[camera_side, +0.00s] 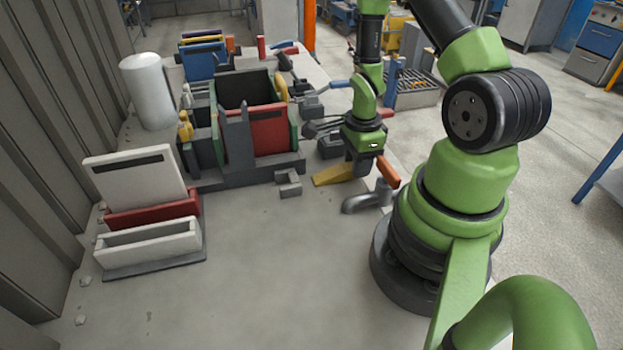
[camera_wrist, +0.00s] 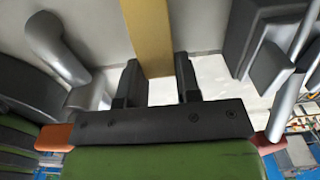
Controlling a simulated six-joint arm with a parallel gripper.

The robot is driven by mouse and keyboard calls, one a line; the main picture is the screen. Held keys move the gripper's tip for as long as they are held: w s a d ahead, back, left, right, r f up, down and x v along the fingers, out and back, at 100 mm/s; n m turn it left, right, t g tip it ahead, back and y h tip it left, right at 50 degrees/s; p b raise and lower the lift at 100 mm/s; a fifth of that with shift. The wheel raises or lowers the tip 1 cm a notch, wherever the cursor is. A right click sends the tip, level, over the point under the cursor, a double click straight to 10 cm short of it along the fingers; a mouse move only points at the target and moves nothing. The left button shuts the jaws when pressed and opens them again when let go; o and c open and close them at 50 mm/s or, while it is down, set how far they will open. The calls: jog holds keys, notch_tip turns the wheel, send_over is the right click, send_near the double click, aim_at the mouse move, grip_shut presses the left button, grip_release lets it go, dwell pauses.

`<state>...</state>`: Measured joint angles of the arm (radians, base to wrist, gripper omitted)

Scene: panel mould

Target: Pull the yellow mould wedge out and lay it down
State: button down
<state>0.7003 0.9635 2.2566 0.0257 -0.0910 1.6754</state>
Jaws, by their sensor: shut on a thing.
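The yellow mould wedge (camera_side: 333,174) is a long tapered bar to the right of the mould, clear of it in the side view. Its narrow end points left; the other end is at my gripper (camera_side: 363,166). In the wrist view the wedge (camera_wrist: 148,35) runs up from between the two dark fingers of my gripper (camera_wrist: 156,80). My gripper is shut on it, low over the table. I cannot tell whether the wedge touches the table. The mould (camera_side: 238,140) has dark walls and a red panel (camera_side: 270,132).
A grey bent pipe (camera_side: 362,202) and an orange bar (camera_side: 388,172) are close to my gripper. A small grey bracket (camera_side: 288,184) lies left of the wedge. A white trough (camera_side: 150,243) stands at the left. The front middle of the table is clear.

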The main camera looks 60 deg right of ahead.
aim_at(373, 171)
jog(key=shift+s, duration=0.1)
jog(key=shift+s+d, duration=1.35)
jog(key=shift+d, duration=0.05)
jog(key=shift+r, duration=0.15)
